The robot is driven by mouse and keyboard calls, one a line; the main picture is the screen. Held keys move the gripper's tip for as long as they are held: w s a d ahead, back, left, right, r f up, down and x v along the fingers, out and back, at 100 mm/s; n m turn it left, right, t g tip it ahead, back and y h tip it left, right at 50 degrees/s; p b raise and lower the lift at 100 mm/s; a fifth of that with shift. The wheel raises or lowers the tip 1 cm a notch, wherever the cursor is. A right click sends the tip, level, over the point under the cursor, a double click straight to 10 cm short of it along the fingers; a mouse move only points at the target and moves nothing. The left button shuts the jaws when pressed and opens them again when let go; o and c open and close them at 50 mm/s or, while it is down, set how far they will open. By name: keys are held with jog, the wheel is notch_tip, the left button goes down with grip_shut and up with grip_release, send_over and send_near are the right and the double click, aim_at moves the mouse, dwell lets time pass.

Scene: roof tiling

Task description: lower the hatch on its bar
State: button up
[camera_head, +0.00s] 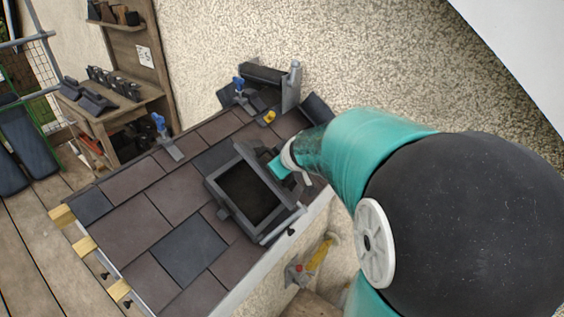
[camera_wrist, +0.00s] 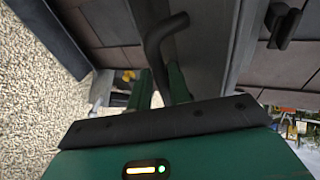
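The hatch (camera_head: 223,197) is a dark grey frame around a black middle, set in the tiled roof. I cannot tell how far its lid is raised. My gripper (camera_head: 283,167) is at the upper right side of the hatch in the head view, partly hidden by my arm. In the wrist view, a dark bent bar (camera_wrist: 153,45) runs along a grey panel (camera_wrist: 207,45) and down between the two green fingers of my gripper (camera_wrist: 163,78). The fingers look closed on the bar.
Brown and slate tiles (camera_head: 187,246) surround the hatch. Blue-handled clamps (camera_head: 160,126) stand at the roof's upper edge. A wooden rack (camera_head: 110,110) with dark parts is at the left. A yellow and red tool (camera_head: 318,256) lies below the roof's right edge.

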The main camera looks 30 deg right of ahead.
jog(key=shift+s+r, duration=0.1)
jog(key=v, duration=1.3)
jog(key=shift+s+r, duration=0.2)
jog(key=shift+a, duration=0.1)
jog(key=s+a+f+m+g+y, duration=0.1)
jog(key=s+a+f+m+g, duration=0.2)
jog(key=s+a, duration=0.9)
jog(key=a+f, duration=0.1)
jog(key=a, duration=0.2)
jog(key=shift+s+g, duration=0.3)
jog(key=shift+g, duration=0.1)
dwell(0.3)
